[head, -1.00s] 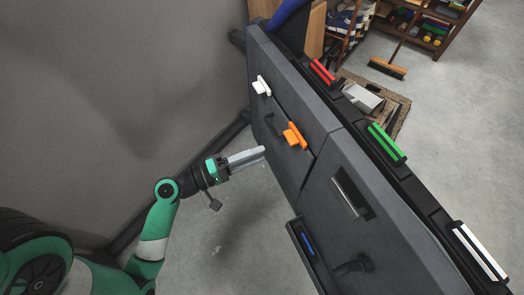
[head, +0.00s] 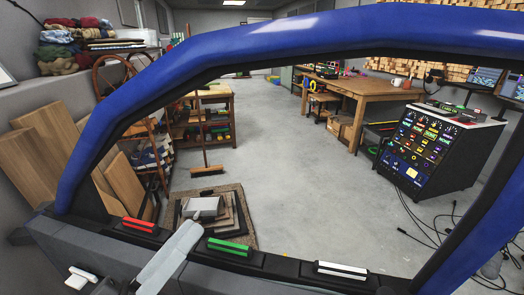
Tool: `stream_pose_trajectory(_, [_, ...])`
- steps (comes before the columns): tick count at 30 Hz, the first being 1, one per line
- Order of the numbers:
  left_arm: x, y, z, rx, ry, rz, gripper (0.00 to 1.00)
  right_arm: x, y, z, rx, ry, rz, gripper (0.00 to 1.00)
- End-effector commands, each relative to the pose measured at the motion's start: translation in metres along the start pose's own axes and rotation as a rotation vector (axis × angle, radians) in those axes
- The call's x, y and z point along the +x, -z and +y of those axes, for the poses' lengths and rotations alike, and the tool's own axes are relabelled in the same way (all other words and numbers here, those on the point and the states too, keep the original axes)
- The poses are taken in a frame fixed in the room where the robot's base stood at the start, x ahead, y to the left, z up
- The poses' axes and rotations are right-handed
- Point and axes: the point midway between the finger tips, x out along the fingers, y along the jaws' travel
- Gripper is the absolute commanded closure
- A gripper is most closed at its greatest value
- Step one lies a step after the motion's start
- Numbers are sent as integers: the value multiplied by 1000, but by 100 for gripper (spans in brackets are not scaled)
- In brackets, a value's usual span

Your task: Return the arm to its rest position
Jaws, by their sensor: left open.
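My left gripper (head: 183,240) shows at the bottom left of the head view, with its pale grey fingers pointing up and to the right. It overlaps the door's sill in the picture, between the red bar (head: 138,224) and the green bar (head: 228,246). It is open and I see nothing held in it. The rest of my left arm is cut off below the frame. The car door's blue window frame (head: 275,36) arches across the view. A white switch piece (head: 80,277) sits on the door panel left of the gripper. My right gripper is not in view.
A white bar (head: 342,269) lies on the sill to the right. Through the window opening are open concrete floor, a broom (head: 207,172), a wooden table (head: 365,88) and a black control cabinet (head: 440,150) with cables. Wooden boards (head: 42,160) lean at the left.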

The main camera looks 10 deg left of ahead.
Motion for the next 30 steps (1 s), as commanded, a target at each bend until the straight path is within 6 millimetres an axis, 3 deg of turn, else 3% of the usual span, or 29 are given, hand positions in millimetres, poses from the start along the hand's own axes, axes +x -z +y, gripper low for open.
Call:
stream_pose_trajectory(1, [17,20,35,116,-47,52,55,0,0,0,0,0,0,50])
stream_pose_trajectory(3, [31,48,72,267,-72,142,55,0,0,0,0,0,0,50])
stream_pose_trajectory(7, [33,108,127,537,-44,354,55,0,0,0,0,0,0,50])
stream_pose_trajectory(9, [21,145,137,695,50,480,55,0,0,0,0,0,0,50])
stream_pose_trajectory(12, [3,170,120,932,255,559,55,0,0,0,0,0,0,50])
stream_pose_trajectory(13, [16,192,138,915,242,556,55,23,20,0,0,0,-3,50])
stream_pose_trajectory(20, [52,258,188,907,238,551,55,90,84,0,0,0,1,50])
stream_pose_trajectory(30, [113,377,278,905,238,549,55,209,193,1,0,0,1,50])
